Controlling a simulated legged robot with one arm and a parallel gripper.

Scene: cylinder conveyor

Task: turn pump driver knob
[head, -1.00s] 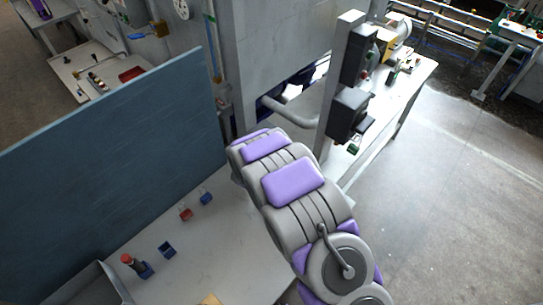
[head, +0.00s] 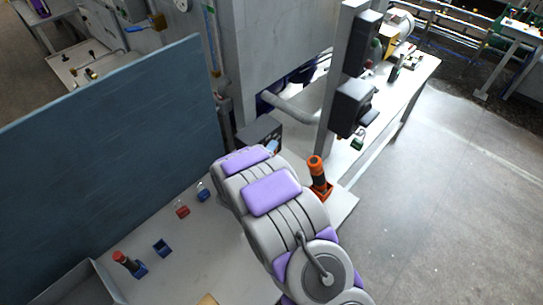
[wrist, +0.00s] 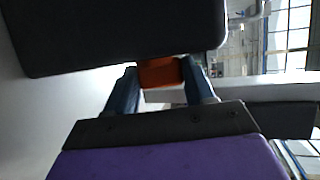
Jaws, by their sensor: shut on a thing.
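A dark box with a small light-blue screen, which looks like the pump driver (head: 259,132), stands on the grey table just beyond the end of my arm in the head view. A large dark box face (wrist: 120,38) fills the top of the wrist view, likely the same box. The arm hides the gripper and the knob in the head view.
An orange-handled tool (head: 317,174) stands in an orange holder right of my arm. Red and blue holders (head: 182,209) lie on the table (head: 205,250) at left. A blue panel (head: 100,150) borders the left side; a grey post (head: 338,90) with black boxes rises behind.

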